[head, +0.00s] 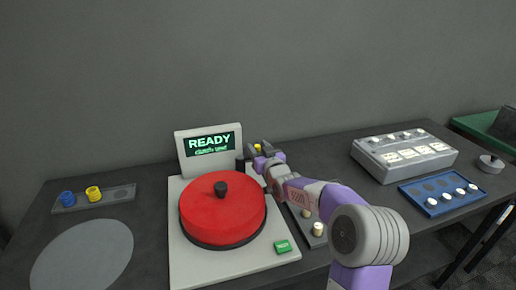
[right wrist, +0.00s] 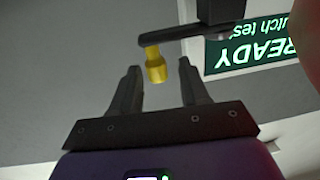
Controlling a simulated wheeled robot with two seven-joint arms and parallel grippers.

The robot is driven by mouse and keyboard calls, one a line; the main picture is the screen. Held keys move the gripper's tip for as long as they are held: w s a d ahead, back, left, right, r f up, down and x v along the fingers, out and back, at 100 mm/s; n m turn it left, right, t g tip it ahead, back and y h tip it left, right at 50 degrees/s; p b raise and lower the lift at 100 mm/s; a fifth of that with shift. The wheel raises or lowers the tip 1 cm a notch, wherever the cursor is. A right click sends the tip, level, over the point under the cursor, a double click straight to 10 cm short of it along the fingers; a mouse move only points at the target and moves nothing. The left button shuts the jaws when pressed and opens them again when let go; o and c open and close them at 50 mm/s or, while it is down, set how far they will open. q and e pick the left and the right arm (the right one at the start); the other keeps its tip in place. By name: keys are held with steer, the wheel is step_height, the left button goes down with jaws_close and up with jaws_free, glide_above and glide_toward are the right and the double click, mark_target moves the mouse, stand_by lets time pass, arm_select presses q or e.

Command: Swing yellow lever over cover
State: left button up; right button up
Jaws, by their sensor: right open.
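The round red cover (head: 222,205) with a black knob sits on a light grey machine base (head: 190,258). The yellow lever's knob (head: 257,147) shows behind the cover's right side, partly hidden by my right gripper (head: 264,158). In the right wrist view the yellow knob (right wrist: 155,66) hangs from a dark lever arm (right wrist: 184,34), which joins a black post (right wrist: 220,10). My right gripper (right wrist: 160,82) is open there, its fingers apart with the knob at the gap between their tips. I cannot tell whether either finger touches it. My left gripper is not in view.
A screen (head: 209,142) reading READY stands behind the cover, with a green button (head: 283,246) at the base's front right. A tray (head: 118,196) with blue and yellow pieces lies left; a grey control box (head: 405,165) and blue tray (head: 425,201) lie right.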

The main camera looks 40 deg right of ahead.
steer(key=v, duration=0.7)
steer(key=shift+p, duration=0.45)
steer(key=shift+r, duration=0.1)
